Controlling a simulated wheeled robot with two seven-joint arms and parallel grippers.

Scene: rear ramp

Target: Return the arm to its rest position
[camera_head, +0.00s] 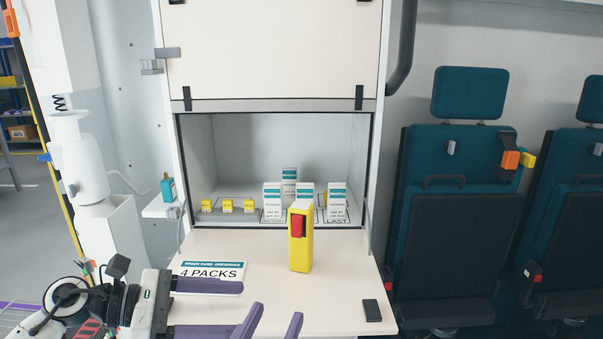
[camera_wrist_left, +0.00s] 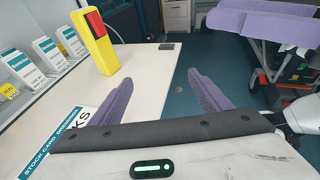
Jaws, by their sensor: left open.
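My left gripper (camera_head: 222,308) reaches in from the lower left over the front of the worktop (camera_head: 340,270). Its purple fingers are apart, with nothing between them in the left wrist view (camera_wrist_left: 158,100). The stock card reading "4 PACKS" (camera_head: 212,271) lies just beyond it, partly covered by the upper finger. My right gripper's (camera_head: 272,326) purple fingertips rise from the bottom edge of the head view, spread apart. They also show at the top right of the left wrist view (camera_wrist_left: 270,25). The rest of the right arm is mostly hidden.
A yellow device with a red part (camera_head: 301,245) stands upright on the worktop, apart from both grippers. A small black object (camera_head: 372,311) lies near the right edge. White packs (camera_head: 289,181) and small yellow items (camera_head: 227,206) stand in the cabinet. Teal seats (camera_head: 450,170) are at right.

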